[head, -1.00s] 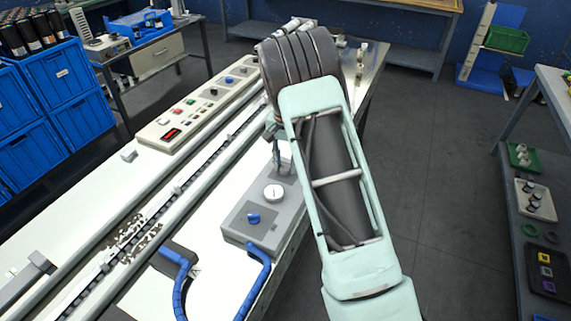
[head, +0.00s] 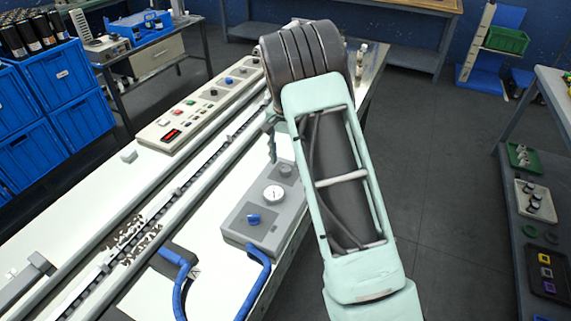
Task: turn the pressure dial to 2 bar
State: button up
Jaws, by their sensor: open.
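A grey pneumatic unit (head: 238,225) lies on the near right part of the white machine table. On its top are a blue knob (head: 254,218), a round white gauge (head: 273,194) and a dark grey round knob (head: 286,170) at the far end. The gauge marks are too small to read, and I cannot tell which knob is the pressure dial. My gripper (head: 272,150) shows only in part above the far left end of the unit, with a finger pointing down. It is open and apart from the knobs. My arm hides the rest of it.
A control panel (head: 185,122) with coloured buttons runs along the table behind a long conveyor channel (head: 180,193). Blue hoses (head: 262,275) come off the unit's near side. Small grey bits (head: 130,238) lie by the channel.

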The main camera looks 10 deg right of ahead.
aim_at(285, 168)
notch_tip(285, 168, up, 9)
dwell(0.3)
jog(key=shift+r, duration=0.1)
